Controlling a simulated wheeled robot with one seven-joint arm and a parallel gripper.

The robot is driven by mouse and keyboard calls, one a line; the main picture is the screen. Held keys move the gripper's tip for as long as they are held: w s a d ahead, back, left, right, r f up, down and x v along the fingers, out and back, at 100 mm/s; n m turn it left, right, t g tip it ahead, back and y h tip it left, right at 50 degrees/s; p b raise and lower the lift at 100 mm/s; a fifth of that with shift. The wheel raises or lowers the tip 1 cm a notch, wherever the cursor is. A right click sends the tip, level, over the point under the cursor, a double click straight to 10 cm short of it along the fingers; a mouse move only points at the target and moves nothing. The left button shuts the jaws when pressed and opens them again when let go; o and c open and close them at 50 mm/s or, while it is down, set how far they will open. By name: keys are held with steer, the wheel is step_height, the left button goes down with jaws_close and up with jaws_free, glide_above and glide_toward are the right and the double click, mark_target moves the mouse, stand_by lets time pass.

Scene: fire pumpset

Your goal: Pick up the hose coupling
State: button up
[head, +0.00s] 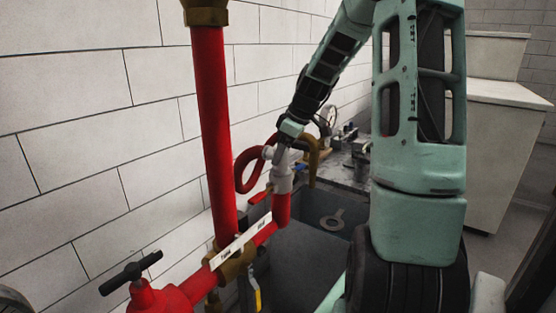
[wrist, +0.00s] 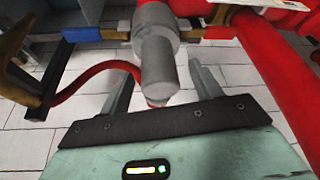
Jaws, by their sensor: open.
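The hose coupling appears to be the grey cylindrical piece (head: 282,172) at the top of a short upright red pipe (head: 282,210), left of my arm in the head view. In the wrist view the grey coupling (wrist: 158,65) is large and central, its narrower end pointing toward my palm. My gripper (wrist: 162,88) is open, with one finger on each side of that narrower end; gaps show on both sides. In the head view my gripper (head: 288,134) is small and just above the coupling, its fingers partly hidden.
A tall red pipe (head: 212,130) and a red valve with a black handle (head: 131,272) stand at the left along the white wall. A red hose (head: 243,170) curves beside the coupling. A dark grey basin (head: 300,262) holds a flat ring (head: 332,220).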

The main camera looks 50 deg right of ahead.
steer(key=shift+p+x, duration=0.35)
steer(key=shift+x, duration=1.15)
steer(key=shift+c, duration=0.3)
steer(key=shift+d, duration=0.1)
steer(key=c, duration=1.3)
step_height(320, 180, up, 9)
steer(key=b, duration=0.2)
steer(key=shift+r+b, duration=0.2)
steer(key=shift+b, duration=0.2)
step_height(320, 180, up, 7)
steer(key=p, duration=0.4)
steer(key=shift+f, duration=0.15)
steer(key=shift+s, duration=0.1)
